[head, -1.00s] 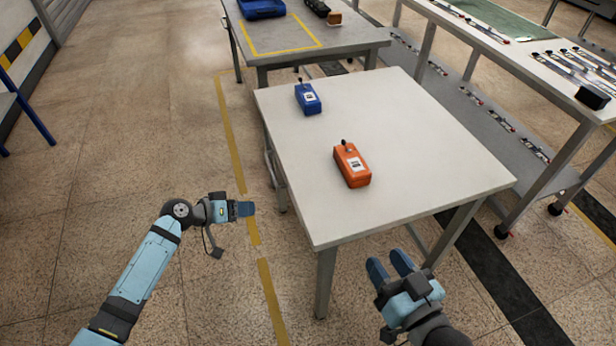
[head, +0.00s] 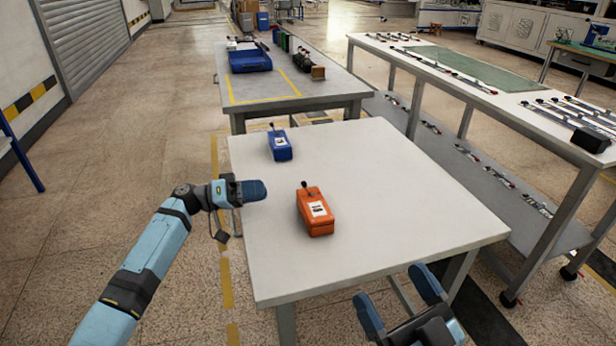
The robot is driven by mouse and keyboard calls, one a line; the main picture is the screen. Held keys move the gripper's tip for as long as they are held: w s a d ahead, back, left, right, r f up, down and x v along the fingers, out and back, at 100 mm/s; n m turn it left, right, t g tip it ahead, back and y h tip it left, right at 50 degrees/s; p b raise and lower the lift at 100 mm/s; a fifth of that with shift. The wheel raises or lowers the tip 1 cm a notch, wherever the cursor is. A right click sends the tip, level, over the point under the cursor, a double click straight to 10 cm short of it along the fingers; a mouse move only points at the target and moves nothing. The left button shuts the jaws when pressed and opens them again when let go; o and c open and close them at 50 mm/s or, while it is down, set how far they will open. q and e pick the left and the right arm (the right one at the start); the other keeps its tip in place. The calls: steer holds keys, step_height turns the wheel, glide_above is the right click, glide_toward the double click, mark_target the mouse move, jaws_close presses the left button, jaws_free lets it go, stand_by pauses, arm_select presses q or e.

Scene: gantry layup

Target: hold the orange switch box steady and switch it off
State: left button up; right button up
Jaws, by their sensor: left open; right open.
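The orange switch box (head: 318,222) stands on the white table (head: 400,215), with a white label on its top and a dark lever (head: 306,187) at its far end. A similar blue switch box (head: 280,148) stands farther back and to the left. My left gripper (head: 262,190) is open and empty, at the table's left edge, left of the orange box and apart from it. My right gripper (head: 400,297) is open and empty at the table's front edge, to the right and nearer than the orange box. Neither gripper touches a box.
Behind stands a grey table (head: 340,92) with a blue tray (head: 250,60) and several dark items. On the right is a long bench (head: 480,90) with strips and a black block (head: 591,139). The white table is clear around the boxes.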

steer(key=w+a+r+n+g+y, duration=0.1)
steer(key=a+r+n+g+y, duration=0.3)
steer(key=n+g+y, duration=0.6)
steer(key=w+a+r+n+g+y, duration=0.1)
steer(key=a+r+n+g+y, duration=0.4)
steer(key=n, duration=0.9)
steer(key=a+f+n+g+h, duration=0.25)
steer(key=a+n+g, duration=0.25)
steer(key=n+g, duration=0.35)
steer(key=t+h, duration=0.8)
steer(key=h, duration=1.5)
glide_toward(315, 204)
steer(key=shift+n+y, duration=0.35)
steer(key=shift+n, duration=0.1)
steer(key=x, duration=1)
steer(key=shift+w+d+f, duration=0.2)
steer(key=shift+f, duration=0.15)
